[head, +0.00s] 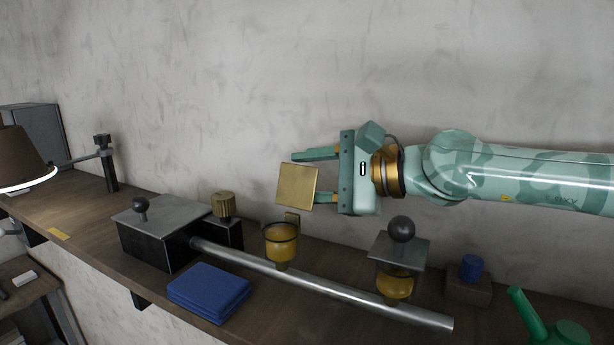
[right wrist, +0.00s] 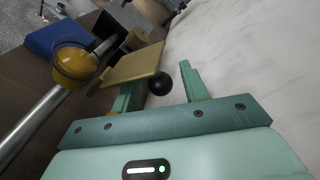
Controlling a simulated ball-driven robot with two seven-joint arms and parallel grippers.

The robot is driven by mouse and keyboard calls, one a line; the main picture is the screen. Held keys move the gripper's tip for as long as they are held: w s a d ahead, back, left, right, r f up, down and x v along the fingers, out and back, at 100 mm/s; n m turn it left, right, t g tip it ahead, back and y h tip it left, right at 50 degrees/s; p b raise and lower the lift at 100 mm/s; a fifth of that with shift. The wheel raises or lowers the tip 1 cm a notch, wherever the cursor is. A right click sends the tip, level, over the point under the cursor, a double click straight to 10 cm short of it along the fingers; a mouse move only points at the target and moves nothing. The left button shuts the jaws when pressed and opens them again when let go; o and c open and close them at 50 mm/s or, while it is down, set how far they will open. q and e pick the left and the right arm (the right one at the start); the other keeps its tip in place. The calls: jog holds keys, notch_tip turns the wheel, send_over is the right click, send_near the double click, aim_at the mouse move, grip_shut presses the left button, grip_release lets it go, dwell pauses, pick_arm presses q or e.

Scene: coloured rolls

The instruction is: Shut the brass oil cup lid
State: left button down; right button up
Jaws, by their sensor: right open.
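The brass lid (head: 297,186) is a square plate, open and standing steeply above its oil cup (head: 282,243), a glass cup of amber oil on a metal pipe. The lid (right wrist: 132,66) and cup (right wrist: 76,62) also show in the right wrist view. A black ball knob (right wrist: 160,82) shows beside the lid there, seemingly on its back; the lid hides it in the head view. My right gripper (head: 297,176) is open behind the lid, its fingers one above the other. In the right wrist view the knob lies between the fingers. I cannot tell whether they touch it. My left gripper is not in view.
A second cup with a grey lid (head: 400,248) stands to the right on the pipe (head: 340,290). A black box (head: 155,238), a brass knurled cap (head: 223,205) and a folded blue cloth (head: 209,291) are left. The wall (head: 300,70) is close behind.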

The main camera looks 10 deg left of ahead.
jog(key=shift+w+a, duration=0.1)
jog(key=shift+a, duration=0.05)
jog(key=shift+c, duration=1.3)
jog(key=c, duration=0.7)
